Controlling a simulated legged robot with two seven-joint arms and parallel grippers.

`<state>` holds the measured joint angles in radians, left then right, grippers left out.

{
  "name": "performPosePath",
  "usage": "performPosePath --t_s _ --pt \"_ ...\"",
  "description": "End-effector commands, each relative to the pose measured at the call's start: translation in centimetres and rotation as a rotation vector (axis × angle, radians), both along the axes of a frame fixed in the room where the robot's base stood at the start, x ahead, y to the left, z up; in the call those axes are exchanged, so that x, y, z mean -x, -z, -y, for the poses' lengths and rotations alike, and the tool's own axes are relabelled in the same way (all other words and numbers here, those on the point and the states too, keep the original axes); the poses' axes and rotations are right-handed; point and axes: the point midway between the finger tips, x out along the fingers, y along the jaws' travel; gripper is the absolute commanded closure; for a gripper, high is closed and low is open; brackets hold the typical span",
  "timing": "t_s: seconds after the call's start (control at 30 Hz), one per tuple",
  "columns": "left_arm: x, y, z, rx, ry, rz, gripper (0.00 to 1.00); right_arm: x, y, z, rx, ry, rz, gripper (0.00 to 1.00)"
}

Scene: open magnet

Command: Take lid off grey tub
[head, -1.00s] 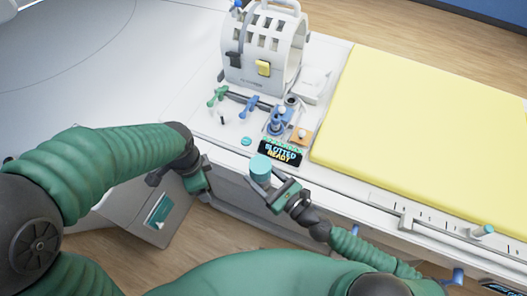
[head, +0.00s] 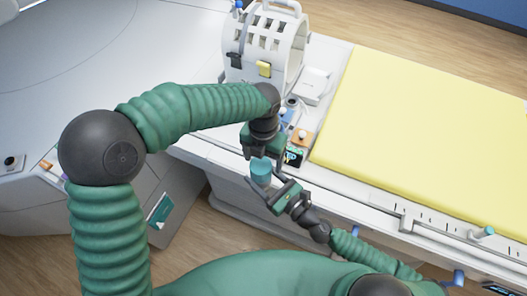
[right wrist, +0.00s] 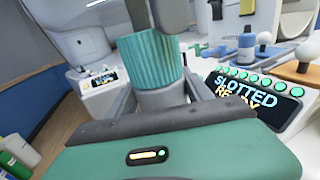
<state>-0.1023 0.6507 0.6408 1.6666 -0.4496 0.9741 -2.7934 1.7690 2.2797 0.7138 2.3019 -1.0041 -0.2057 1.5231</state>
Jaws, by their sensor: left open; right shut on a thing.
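The grey tub (right wrist: 163,101) is upright between the fingers of my right gripper (right wrist: 160,96), which is shut on it. Its ribbed teal lid (right wrist: 152,62) is on top. The lid also shows in the head view (head: 261,168), at the side of the white table. My left gripper (head: 262,153) is open, pointing down just above the lid. In the right wrist view its two dark fingers (right wrist: 156,16) come down at the lid's top; I cannot tell whether they touch it. My right gripper also shows in the head view (head: 268,190).
A display reading "SLOTTED READY" (right wrist: 252,100) stands right of the tub in the right wrist view. A white slotted coil housing (head: 262,45) stands behind, and a yellow pad (head: 430,130) covers the table to the right. My left arm hides several small tools.

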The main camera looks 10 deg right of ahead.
Motion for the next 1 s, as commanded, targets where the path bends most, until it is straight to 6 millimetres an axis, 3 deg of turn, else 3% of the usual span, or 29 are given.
performPosePath --t_s 0.2,0.53,1.0 --pt "0.1 3.5 0.1 -0.001 0.000 -0.002 0.25 0.0 -0.1 0.0 -0.002 0.000 0.002 1.00" --pt "0.0 4.3 0.0 0.000 -0.003 0.001 0.25 0.0 -0.2 0.0 -0.002 0.000 0.002 1.00" --pt "0.2 4.2 0.2 0.003 -0.001 -0.001 0.85 0.0 -0.1 -0.1 -0.002 -0.002 0.002 1.00"
